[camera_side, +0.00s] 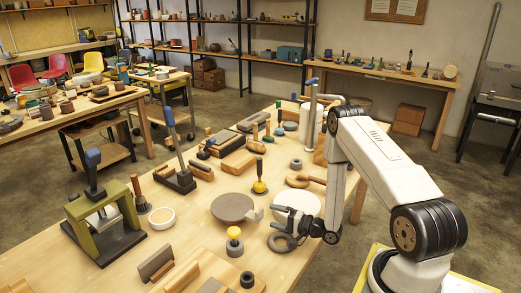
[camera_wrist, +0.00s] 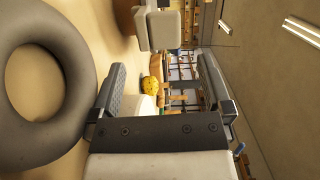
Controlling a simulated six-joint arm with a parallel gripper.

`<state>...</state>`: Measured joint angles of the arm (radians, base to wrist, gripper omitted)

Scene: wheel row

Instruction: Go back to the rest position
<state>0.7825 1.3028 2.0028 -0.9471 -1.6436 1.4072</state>
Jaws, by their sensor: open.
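My gripper (camera_side: 277,222) is low over the wooden table, beside a round pale disc (camera_side: 298,205). In the wrist view my gripper (camera_wrist: 160,75) has its two fingers wide apart with nothing held between them. A dark grey ring (camera_side: 283,243) is close by the gripper. In the wrist view the ring (camera_wrist: 82,85) looms large at the left, outside the left finger. I cannot tell whether it touches the finger. My arm bends down to the table from its base at the right.
A green-framed press (camera_side: 133,215) is at the left. A pale upright cylinder (camera_side: 309,130) stands farther back. Wooden blocks crowd the table.

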